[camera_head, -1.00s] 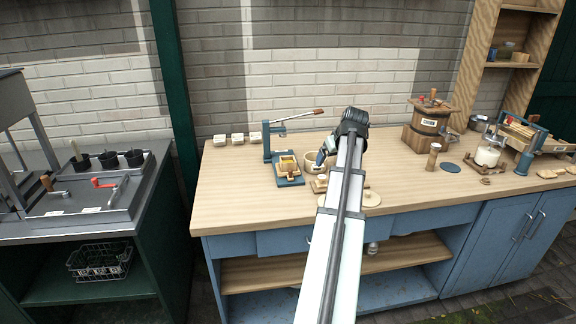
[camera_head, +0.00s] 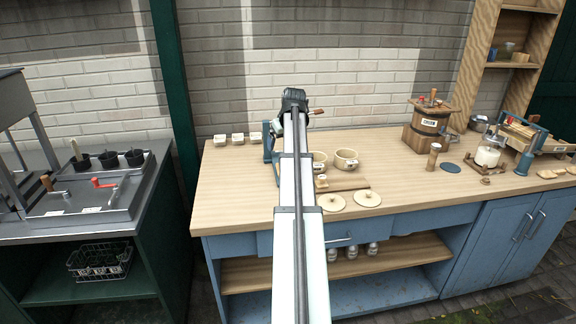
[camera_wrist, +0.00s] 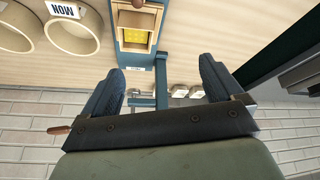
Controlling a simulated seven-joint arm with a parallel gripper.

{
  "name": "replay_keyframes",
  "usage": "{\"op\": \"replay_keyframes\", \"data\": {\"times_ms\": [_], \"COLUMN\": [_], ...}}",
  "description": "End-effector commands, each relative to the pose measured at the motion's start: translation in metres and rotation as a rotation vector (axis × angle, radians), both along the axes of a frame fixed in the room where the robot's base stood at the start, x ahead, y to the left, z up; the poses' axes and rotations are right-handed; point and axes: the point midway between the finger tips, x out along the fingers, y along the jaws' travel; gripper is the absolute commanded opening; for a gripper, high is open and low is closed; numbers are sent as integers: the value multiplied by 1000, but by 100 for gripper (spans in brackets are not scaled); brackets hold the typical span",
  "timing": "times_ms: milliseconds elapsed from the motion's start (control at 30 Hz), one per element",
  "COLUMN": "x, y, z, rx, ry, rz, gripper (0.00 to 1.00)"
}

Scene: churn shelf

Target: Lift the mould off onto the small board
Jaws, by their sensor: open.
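The wooden mould (camera_wrist: 134,47) sits on the blue press in the wrist view, with a yellow block (camera_wrist: 135,38) showing inside it. My gripper (camera_wrist: 160,85) is open and empty. Its fingers are spread to either side of the press's blue post, and the mould lies above them in the picture, outside the jaws. In the head view my arm hides the mould and most of the press (camera_head: 267,143). The small board (camera_head: 346,180) lies flat on the bench to the right of my arm, with a small labelled piece at its left end.
Two labelled bowls (camera_head: 346,160) stand behind the board, and two round wooden discs (camera_head: 367,198) lie in front of it. The press's lever handle (camera_head: 316,111) sticks out beside my wrist. White blocks (camera_head: 238,139) line the back left.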

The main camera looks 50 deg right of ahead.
Motion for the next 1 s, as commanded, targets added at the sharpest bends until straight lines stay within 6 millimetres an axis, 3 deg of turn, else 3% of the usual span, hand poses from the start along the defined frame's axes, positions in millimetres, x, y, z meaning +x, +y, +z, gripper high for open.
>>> {"op": "replay_keyframes", "data": {"times_ms": [33,100,500,1000], "x": [4,2,-7,13], "y": [-16,-26,-31,-51], "z": [4,5,-1,-67], "rx": [4,14,78,79], "ry": [15,29,21,18], "rz": [-46,-117,-351,-352], "gripper": [94,94,94,94]}}
